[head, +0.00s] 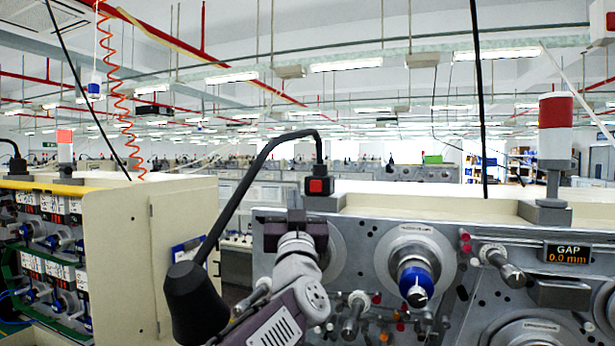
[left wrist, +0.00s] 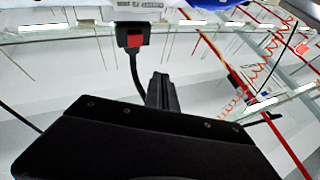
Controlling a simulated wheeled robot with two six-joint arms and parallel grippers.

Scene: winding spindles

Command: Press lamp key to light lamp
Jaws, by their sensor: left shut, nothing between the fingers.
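The lamp key (head: 319,186) is a red square on a small black box on top of the grey machine. The black lamp (head: 195,300) hangs at the end of a curved arm that rises from this box; its shade points down to the left and no glow shows on it. My left gripper (head: 296,202) is shut and empty, just left of and slightly below the key, with a small gap in the picture. In the left wrist view the key (left wrist: 134,40) shows beyond and left of the shut fingers (left wrist: 160,88). My right gripper is out of view.
The grey machine panel (head: 465,270) carries a blue-tipped spindle (head: 416,285), several knobs and a GAP display (head: 567,254) reading 0.0 mm. A red and white signal lamp (head: 555,130) stands at right. A cream cabinet (head: 115,240) stands at left. Dark cables hang from above.

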